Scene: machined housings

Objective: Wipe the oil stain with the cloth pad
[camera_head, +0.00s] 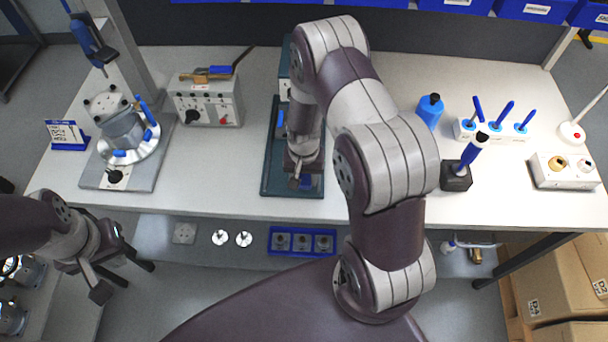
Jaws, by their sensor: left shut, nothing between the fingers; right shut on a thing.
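My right gripper (301,178) points down over the dark green plate (277,187) at the middle of the bench. It is shut on what looks like the cloth pad, a small blue piece (306,182) mostly hidden by the fingers. I cannot tell whether the pad touches the plate. No oil stain can be made out; my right arm covers much of the plate.
A grey control box (207,103) and a round machined fixture (124,133) stand left of the plate. A blue bottle (429,111), a marker stand (456,178) and a white box (565,171) stand right. A blue tray (302,241) sits on the lower shelf.

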